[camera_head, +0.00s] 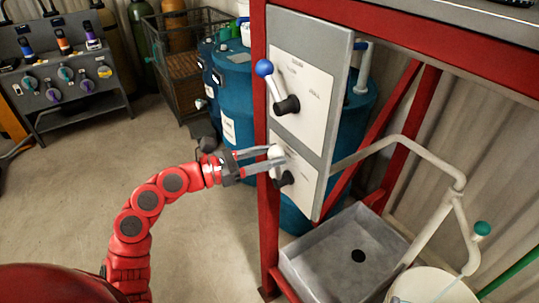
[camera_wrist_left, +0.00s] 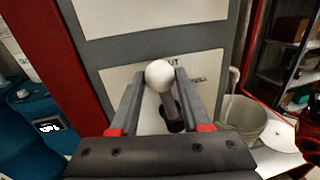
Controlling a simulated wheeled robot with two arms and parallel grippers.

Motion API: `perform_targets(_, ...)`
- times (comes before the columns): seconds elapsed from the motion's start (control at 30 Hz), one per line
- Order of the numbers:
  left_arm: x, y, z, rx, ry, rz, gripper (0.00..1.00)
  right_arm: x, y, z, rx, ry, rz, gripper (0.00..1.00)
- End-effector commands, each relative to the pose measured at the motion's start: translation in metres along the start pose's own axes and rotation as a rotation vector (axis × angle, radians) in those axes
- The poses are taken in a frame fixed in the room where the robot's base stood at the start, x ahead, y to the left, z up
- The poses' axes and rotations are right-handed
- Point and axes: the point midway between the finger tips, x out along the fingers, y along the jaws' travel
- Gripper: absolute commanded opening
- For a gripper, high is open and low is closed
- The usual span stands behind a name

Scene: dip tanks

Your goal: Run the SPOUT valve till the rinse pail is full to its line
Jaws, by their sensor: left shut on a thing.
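My left gripper (camera_head: 272,158) is shut on the white ball knob (camera_wrist_left: 159,74) of the lower valve lever, with a finger on each side. The lever's black hub (camera_head: 286,179) sits on the lower white plate (camera_head: 302,190); part of its lettering, ending in "UT", shows in the left wrist view. The lever leans up and slightly left from its hub in the head view. The pale rinse pail (camera_head: 432,288) stands at the bottom right, cut off by the frame, under a pipe end. Its fill line and water level cannot be made out.
An upper lever with a blue ball (camera_head: 264,67) is on the same panel. A grey basin (camera_head: 350,255) with a dark drain lies below. A pale pipe (camera_head: 410,148) runs right to a green knob (camera_head: 482,228). Blue drums (camera_head: 236,100) stand behind the red frame (camera_head: 261,215).

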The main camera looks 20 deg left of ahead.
Motion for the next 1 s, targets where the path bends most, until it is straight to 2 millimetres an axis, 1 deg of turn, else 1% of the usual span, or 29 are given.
perform_targets(0.27,0.000,0.001,-0.001,-0.004,-0.001,0.000,0.00,-0.001,0.000,0.000,0.000,0.000,0.000,0.76)
perform_targets(0.47,-0.001,0.004,-0.004,-0.052,-0.009,0.000,0.00,-0.009,0.000,0.002,0.000,0.000,0.000,0.76)
perform_targets(0.8,-0.004,0.022,-0.014,-0.279,-0.053,0.003,0.00,-0.033,-0.002,0.006,0.000,0.000,0.000,0.76)
perform_targets(1.0,-0.006,0.032,-0.019,-0.424,-0.082,0.005,0.00,-0.043,-0.002,0.007,0.000,0.000,0.000,0.76)
